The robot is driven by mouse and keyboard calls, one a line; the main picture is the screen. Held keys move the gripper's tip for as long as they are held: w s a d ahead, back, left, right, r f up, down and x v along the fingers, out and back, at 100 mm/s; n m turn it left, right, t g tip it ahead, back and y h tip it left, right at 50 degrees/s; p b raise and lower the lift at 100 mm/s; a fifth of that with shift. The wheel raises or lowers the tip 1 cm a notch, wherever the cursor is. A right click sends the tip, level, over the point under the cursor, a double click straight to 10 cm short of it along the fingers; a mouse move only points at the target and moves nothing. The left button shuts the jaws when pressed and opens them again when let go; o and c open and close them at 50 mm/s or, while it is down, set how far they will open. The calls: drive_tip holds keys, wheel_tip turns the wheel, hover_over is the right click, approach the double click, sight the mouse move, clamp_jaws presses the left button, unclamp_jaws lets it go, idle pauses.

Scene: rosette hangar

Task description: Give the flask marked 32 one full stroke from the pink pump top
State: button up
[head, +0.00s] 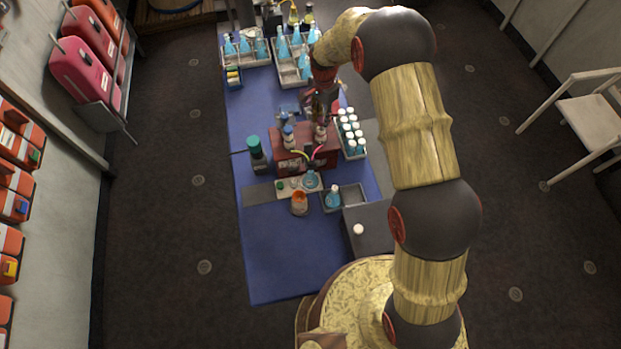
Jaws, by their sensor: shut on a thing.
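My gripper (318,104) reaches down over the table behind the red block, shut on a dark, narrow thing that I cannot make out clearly. The red block (291,163) carries bottles with pale tops, one on the left (288,137) and one on the right (321,134). A pink tube (319,150) and a yellow one (299,154) come off its front. Below stands a flask with blue liquid (310,181) on a pale plate. Another blue flask (333,198) stands in a grey tray. No number is legible, and I cannot tell which flask is 32.
Racks of blue flasks (294,72) stand at the table's far end. A rack of white-capped vials (353,148) is right of the red block. A green-capped dark bottle (257,160) and an orange jar (299,205) stand nearby. The blue table's (280,270) near end is clear.

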drive_tip(key=shift+w+r, duration=0.1)
drive_tip(key=shift+r, duration=0.25)
drive_tip(key=shift+f+b, duration=0.55)
drive_tip(key=shift+f, duration=0.5)
idle(0.4)
drive_tip(key=o, duration=0.9)
drive_tip(key=shift+c, duration=0.2)
drive_tip(key=shift+r, duration=0.15)
drive_tip(key=shift+r+p, duration=1.5)
drive_tip(key=shift+r, duration=1.85)
